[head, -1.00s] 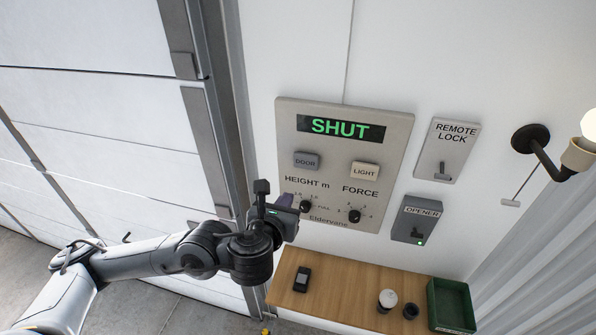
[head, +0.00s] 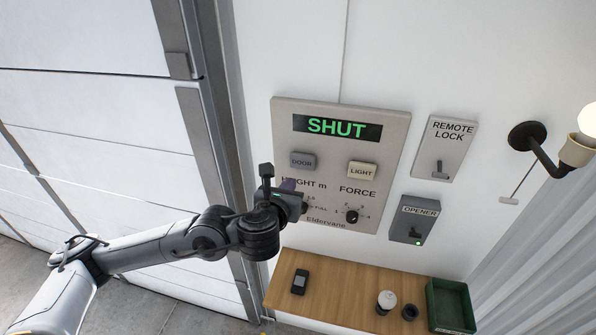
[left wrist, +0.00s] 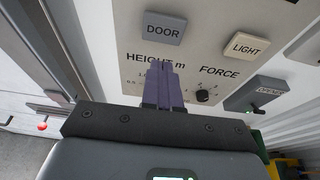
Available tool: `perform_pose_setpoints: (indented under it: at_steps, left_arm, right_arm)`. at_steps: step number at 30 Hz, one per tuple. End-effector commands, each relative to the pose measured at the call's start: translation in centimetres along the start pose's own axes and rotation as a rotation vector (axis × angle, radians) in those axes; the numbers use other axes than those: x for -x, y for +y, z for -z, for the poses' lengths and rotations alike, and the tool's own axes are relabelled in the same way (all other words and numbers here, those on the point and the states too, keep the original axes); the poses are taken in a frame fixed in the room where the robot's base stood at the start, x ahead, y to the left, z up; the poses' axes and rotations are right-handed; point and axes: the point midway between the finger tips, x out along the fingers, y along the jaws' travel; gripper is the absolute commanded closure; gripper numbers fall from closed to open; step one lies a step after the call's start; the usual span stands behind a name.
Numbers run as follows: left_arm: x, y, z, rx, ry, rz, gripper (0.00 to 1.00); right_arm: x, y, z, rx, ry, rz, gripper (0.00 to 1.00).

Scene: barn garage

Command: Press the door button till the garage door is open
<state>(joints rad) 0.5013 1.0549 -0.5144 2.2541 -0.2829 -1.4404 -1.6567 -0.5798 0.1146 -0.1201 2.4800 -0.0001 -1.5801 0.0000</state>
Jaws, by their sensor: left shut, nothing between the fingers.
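The door button (head: 303,161) is a grey button marked DOOR on the beige wall panel (head: 386,128). The panel's display (head: 337,128) reads SHUT in green. The garage door (head: 85,110), white and panelled, stands closed at the left. My left gripper (head: 289,186) is shut and empty, just below the door button and in front of the HEIGHT dial, which it partly hides. In the left wrist view the purple fingers (left wrist: 163,85) point up toward the door button (left wrist: 165,29), with a gap between. My right gripper is not in view.
The light button (head: 362,170) and force dial (head: 352,216) are on the same panel. To its right are the remote lock switch (head: 440,168) and the opener switch (head: 412,231) with a green light. A wooden shelf (head: 335,283) with small items and a green bin (head: 451,306) is below.

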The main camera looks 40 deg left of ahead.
Motion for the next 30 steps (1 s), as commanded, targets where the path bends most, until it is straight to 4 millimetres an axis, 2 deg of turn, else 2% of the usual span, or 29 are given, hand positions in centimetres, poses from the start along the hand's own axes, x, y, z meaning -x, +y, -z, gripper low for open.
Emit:
perform_pose_setpoints:
  at_steps: [6,15,21,30]
  left_arm:
    - [-4.2,0.1,0.1,0.001,-0.001,-0.002,1.00]
    - [-7.9,0.0,-1.0,0.000,0.001,0.000,1.00]
    - [-8.8,0.0,-1.2,-0.001,0.001,0.001,1.00]
    - [-8.9,0.0,-1.2,-0.001,0.001,0.001,1.00]
  right_arm:
    - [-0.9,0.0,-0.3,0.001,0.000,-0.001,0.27]
    - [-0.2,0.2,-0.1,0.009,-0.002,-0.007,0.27]
    - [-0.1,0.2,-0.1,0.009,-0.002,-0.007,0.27]
    - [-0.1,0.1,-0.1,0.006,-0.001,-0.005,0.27]
